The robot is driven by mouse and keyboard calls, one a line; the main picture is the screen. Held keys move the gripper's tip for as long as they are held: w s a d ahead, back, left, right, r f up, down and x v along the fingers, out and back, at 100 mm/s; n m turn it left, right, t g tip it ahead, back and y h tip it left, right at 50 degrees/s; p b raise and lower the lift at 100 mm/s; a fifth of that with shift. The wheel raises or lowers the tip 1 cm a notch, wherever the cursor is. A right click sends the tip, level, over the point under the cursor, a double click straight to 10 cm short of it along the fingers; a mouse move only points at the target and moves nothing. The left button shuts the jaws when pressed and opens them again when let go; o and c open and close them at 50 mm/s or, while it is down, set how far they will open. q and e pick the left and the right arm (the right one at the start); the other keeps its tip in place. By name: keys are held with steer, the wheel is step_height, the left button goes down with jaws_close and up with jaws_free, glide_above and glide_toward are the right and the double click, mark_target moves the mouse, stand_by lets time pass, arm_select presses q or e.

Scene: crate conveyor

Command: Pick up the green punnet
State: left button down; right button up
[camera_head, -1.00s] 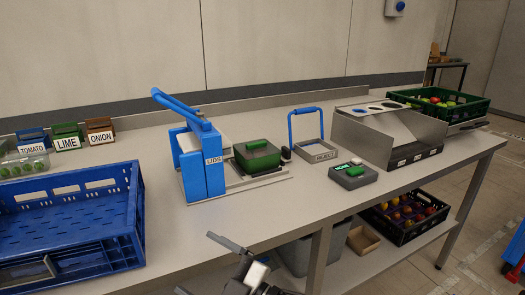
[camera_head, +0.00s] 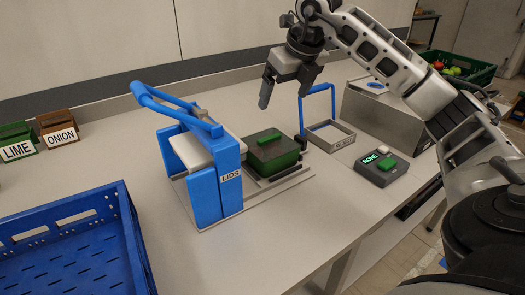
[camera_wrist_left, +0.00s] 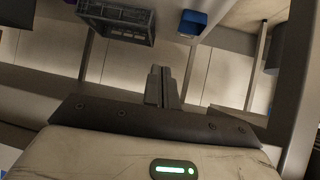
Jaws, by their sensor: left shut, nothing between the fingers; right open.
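The green punnet (camera_head: 284,161) sits on the metal plate beside the blue lid press (camera_head: 215,180). It is a dark green box with a darker top and a bright green raised piece on it. My right gripper (camera_head: 282,100) is open and empty. It points down above and slightly behind the punnet, apart from it in the picture. My left gripper (camera_wrist_left: 162,86) is shut with nothing between its fingers, seen in the left wrist view. It is out of the head view, and the punnet does not show in the left wrist view.
A blue crate (camera_head: 70,215) stands at the left, with LIME (camera_head: 17,150) and ONION (camera_head: 60,137) boxes behind it. A blue-handled tray (camera_head: 329,138), a grey device (camera_head: 383,168) and a metal bin (camera_head: 375,117) stand right. The front table strip is clear.

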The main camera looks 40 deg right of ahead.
glide_toward(270, 137)
steer(key=shift+x, duration=0.9)
steer(key=p+x, duration=0.1)
steer(key=x, duration=0.4)
steer(key=shift+f+p, duration=0.2)
steer(key=shift+p, duration=0.15)
steer(key=shift+w+f, duration=0.2)
steer(key=shift+f, duration=0.25)
arm_select(q)
steer(key=shift+s+a+r, duration=0.1)
steer(key=shift+s+r, duration=0.1)
steer(key=shift+s, duration=0.2)
steer(key=shift+s, duration=0.1)
arm_select(e)
steer(key=c, duration=1.3)
